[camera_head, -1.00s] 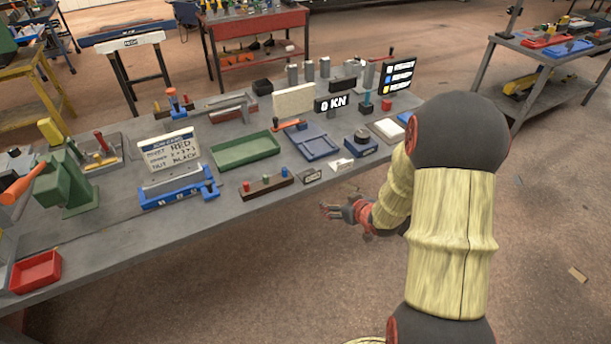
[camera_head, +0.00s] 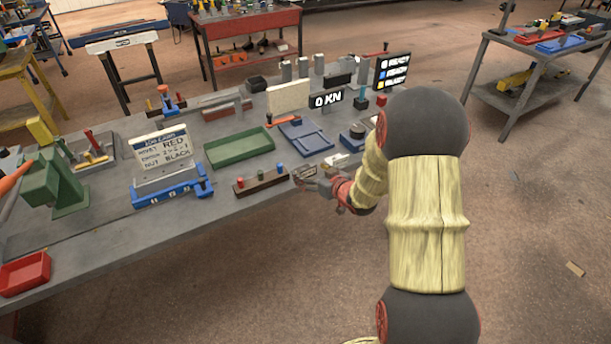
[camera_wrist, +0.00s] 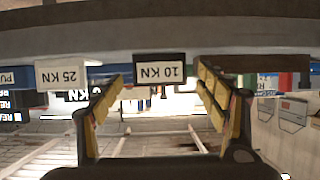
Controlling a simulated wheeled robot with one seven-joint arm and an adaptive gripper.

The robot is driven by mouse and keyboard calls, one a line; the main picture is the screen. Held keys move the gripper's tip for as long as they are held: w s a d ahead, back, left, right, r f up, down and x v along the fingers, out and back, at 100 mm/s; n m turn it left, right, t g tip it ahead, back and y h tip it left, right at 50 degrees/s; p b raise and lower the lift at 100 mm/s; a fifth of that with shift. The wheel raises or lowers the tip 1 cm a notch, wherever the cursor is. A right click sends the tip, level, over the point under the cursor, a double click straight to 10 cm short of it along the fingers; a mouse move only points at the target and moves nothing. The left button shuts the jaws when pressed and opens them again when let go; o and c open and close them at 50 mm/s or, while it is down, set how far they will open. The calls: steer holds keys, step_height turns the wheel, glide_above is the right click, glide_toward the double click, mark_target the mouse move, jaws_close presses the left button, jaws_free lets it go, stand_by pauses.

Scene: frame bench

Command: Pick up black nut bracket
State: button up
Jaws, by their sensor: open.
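My gripper (camera_head: 304,182) is at the bench's front edge, near the small label blocks. In the wrist view its two yellow-padded fingers (camera_wrist: 165,105) are spread apart with nothing held between them. A black-framed block (camera_wrist: 160,72) marked "10 KN", upside down in that view, shows between and beyond the fingertips. I cannot tell which item is the black nut bracket. A sign (camera_head: 162,150) on a blue holder reads "RED" and "NUT BLACK". A black block (camera_head: 338,81) and a small black box (camera_head: 257,84) stand farther back on the bench.
A peg rack (camera_head: 262,182) with red, green and blue pegs lies left of my gripper. A green tray (camera_head: 238,148) and a blue tray (camera_head: 305,137) lie behind. A white "25 KN" block (camera_wrist: 62,75) neighbours the "10 KN" block.

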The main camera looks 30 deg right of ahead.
steer(key=shift+w, duration=0.2)
steer(key=shift+c, duration=1.2)
steer(key=c, duration=1.1)
steer(key=shift+c, duration=0.3)
